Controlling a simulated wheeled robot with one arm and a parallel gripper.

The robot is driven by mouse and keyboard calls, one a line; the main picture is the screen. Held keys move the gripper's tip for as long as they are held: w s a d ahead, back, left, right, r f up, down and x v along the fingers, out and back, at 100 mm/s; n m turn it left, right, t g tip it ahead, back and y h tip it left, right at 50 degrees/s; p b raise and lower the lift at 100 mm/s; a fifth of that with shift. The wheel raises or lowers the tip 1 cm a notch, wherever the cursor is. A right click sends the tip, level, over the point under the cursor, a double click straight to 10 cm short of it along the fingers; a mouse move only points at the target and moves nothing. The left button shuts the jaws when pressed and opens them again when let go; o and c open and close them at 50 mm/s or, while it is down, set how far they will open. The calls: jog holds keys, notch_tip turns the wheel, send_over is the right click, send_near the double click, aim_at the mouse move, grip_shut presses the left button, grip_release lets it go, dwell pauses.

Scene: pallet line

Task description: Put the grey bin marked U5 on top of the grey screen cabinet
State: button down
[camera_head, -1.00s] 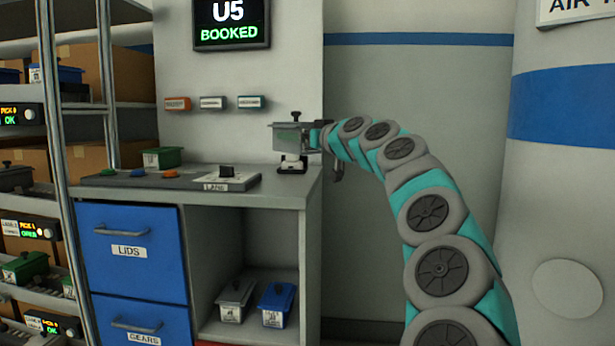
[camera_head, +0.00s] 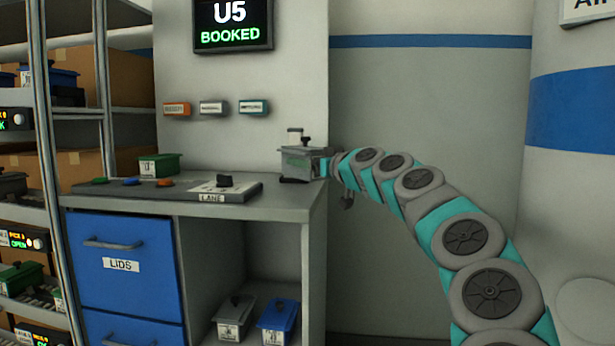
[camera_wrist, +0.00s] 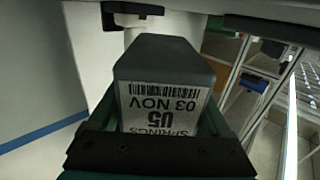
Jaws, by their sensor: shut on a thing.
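The grey bin marked U5 (camera_head: 300,164) is in my gripper (camera_head: 326,166) at the back right corner of the bench top. It looks upright; I cannot tell whether it touches the bench. In the wrist view the bin (camera_wrist: 165,105) fills the middle, its label reading U5, SPRINGS and 03 NOV upside down. The dark gripper (camera_wrist: 155,150) is shut on it. A small white device with a dark top (camera_head: 295,136) shows above and behind the bin, its lower part hidden. I cannot make out which surface is the grey screen cabinet.
A screen (camera_head: 232,25) reads U5 BOOKED above the bench (camera_head: 200,210) with blue drawers (camera_head: 125,255). A green bin (camera_head: 160,167) and a button panel (camera_head: 135,190) lie on the bench. A grey (camera_head: 235,317) and a blue bin (camera_head: 278,320) stand below. Shelves are at left.

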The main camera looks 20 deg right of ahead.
aim_at(308, 174)
jog(key=shift+f, duration=1.7)
jog(key=shift+f, duration=0.15)
grip_release()
jog(key=s+d+b, duration=0.1)
jog(key=s+d, duration=0.1)
jog(key=s, duration=1)
